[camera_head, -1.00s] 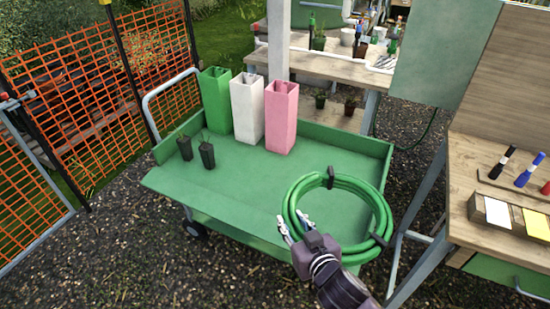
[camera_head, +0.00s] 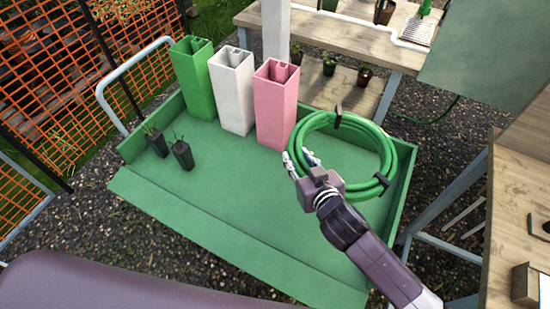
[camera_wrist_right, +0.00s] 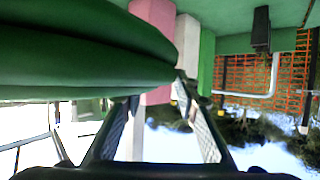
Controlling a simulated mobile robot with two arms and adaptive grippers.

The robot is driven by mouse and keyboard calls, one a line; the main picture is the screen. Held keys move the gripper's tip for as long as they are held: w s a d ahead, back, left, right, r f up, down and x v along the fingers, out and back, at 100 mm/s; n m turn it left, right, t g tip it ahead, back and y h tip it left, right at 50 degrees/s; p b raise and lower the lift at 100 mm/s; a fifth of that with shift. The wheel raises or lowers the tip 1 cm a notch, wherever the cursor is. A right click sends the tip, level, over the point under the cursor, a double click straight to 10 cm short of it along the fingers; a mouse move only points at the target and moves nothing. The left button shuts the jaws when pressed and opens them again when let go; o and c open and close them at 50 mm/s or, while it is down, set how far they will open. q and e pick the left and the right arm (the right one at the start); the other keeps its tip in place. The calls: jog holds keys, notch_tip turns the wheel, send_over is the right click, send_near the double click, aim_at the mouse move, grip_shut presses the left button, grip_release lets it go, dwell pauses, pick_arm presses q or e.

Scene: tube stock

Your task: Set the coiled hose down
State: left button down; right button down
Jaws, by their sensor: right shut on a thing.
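The coiled green hose (camera_head: 391,160), bound with dark straps, is at the right end of the green cart (camera_head: 230,210). My right gripper (camera_head: 302,160) is shut on the near-left part of the coil. In the right wrist view the hose (camera_wrist_right: 80,55) is large and dark green against the fingers (camera_wrist_right: 155,105). The coil overlaps the cart's right wall in the head view. I cannot tell whether its underside touches the tray. My left gripper is not in view.
Green (camera_head: 193,78), white (camera_head: 232,90) and pink (camera_head: 276,103) square tubes stand upright along the cart's back. Two small dark pots (camera_head: 182,155) stand at its left. The tray's middle and front are clear. A wooden bench (camera_head: 515,210) is at right.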

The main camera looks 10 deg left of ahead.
jog(key=shift+s+f+b, duration=0.1)
jog(key=shift+f+b, duration=2.35)
jog(key=shift+f, duration=7.2)
jog(key=c, duration=1.5)
grip_release()
jog(key=shift+s+f, duration=0.1)
jog(key=shift+s, duration=0.1)
jog(key=p+v, duration=0.1)
jog(key=v, duration=1)
jog(key=shift+s+d+r, duration=0.2)
jog(key=shift+s+d, duration=0.05)
jog(key=shift+s, duration=0.05)
